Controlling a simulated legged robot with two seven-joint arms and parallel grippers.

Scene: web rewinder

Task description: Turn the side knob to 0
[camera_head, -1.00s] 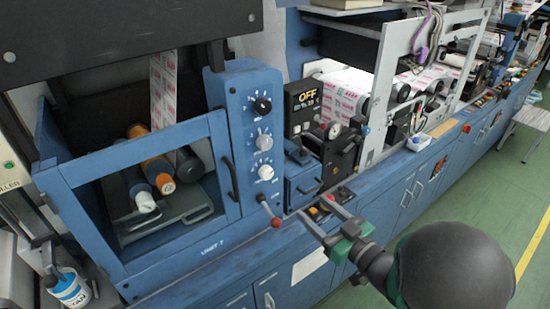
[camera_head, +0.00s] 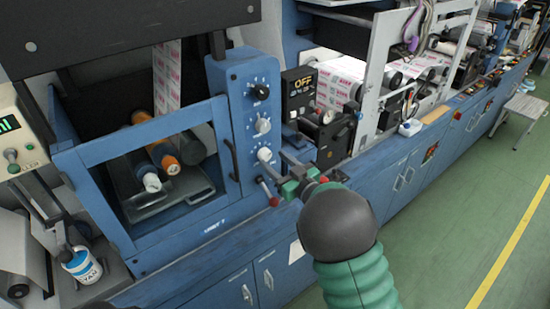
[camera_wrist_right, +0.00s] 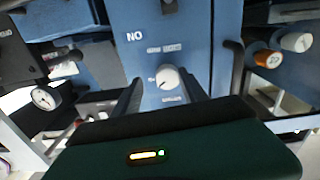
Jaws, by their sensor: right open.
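A blue upright panel (camera_head: 240,110) carries a column of knobs in the head view: a black knob (camera_head: 259,91) on top, a white knob (camera_head: 262,125) in the middle and another white knob (camera_head: 265,154) at the bottom. I cannot tell which is the side knob. My right gripper (camera_head: 274,165) is open and empty, close to the bottom knob. In the right wrist view a white knob (camera_wrist_right: 170,78) lies ahead, between the lines of the two open fingers (camera_wrist_right: 162,97), apart from them. Its pointer setting is too small to read. My left gripper is out of view.
A red-tipped lever (camera_head: 272,200) sticks out just below the gripper. A black box showing OFF (camera_head: 302,92) and a gauge (camera_head: 328,117) stand right of the panel. A blue-framed bay with rollers (camera_head: 170,164) lies left.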

